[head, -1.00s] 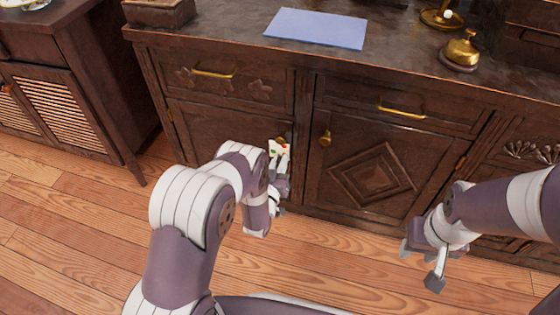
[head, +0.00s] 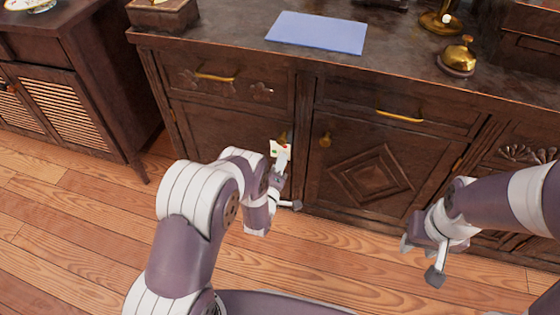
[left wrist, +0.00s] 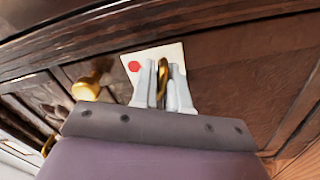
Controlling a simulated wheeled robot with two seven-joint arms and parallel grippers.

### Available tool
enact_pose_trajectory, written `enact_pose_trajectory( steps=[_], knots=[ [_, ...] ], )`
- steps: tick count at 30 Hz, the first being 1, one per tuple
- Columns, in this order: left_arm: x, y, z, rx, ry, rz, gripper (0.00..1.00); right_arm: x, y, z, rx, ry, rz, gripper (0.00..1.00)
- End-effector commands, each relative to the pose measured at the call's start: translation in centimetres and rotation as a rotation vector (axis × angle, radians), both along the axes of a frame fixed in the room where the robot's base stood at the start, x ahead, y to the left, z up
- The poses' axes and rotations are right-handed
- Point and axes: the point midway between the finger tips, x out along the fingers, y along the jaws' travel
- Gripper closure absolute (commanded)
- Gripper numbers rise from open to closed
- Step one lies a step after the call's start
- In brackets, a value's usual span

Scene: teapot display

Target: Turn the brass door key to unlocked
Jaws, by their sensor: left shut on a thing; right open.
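The brass door key (left wrist: 175,80) stands at a white card with a red mark (left wrist: 140,62) on the dark cabinet door. In the left wrist view my left gripper (left wrist: 162,82) is shut on the key, with its fingers on either side of it. In the head view my left gripper (head: 283,165) is low at the left cabinet door, and the card (head: 279,149) shows red and green marks above it. My arm partly hides the door there. My right gripper (head: 420,258) is open and empty, in front of the right cabinet door.
Brass drawer handles (head: 400,116) sit above. A blue sheet (head: 317,32) and a brass bell (head: 458,55) lie on the cabinet top. The wooden floor in front is clear.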

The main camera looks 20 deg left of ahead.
Motion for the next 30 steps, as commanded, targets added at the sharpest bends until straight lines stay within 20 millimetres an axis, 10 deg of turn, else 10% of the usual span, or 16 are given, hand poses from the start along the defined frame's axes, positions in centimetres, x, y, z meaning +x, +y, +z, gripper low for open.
enact_pose_trajectory(
  steps=[30],
  knots=[
    [-0.07, 0.02, -0.27, -0.43, 0.018, 0.0, 1.0, 0.0, 0.0, 0.82, 0.0, 0.0, 0.0, 0.57]
  ],
)
